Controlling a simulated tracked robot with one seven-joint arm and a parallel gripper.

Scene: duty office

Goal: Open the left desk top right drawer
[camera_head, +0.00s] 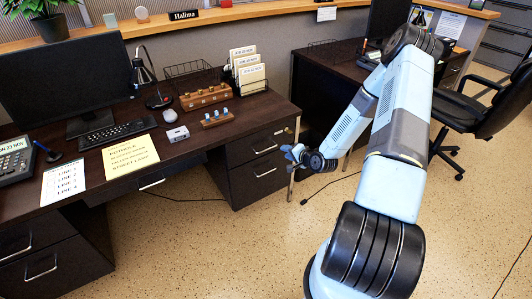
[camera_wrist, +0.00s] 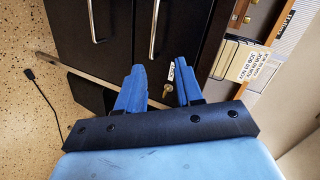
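The left desk's top right drawer (camera_head: 243,150) is a dark front that looks shut. Its metal bar handle (camera_head: 265,150) shows in the head view, and in the turned wrist view the handle (camera_wrist: 153,30) lies beyond my fingers. A key in a lock (camera_wrist: 167,90) and a small white tag (camera_wrist: 171,71) show between the fingers in the wrist view. My gripper (camera_head: 291,154) is just right of the drawer in the head view. Its two blue fingers (camera_wrist: 158,92) are apart and empty. I cannot tell how far they are from the front.
The lower drawer (camera_head: 257,184) has its own handle (camera_wrist: 95,20). The desk top (camera_head: 225,125) above holds a wooden block, a card rack and a lamp. A second desk (camera_head: 332,65) and a black chair (camera_head: 475,110) stand right. The speckled floor (camera_head: 200,260) is clear in front.

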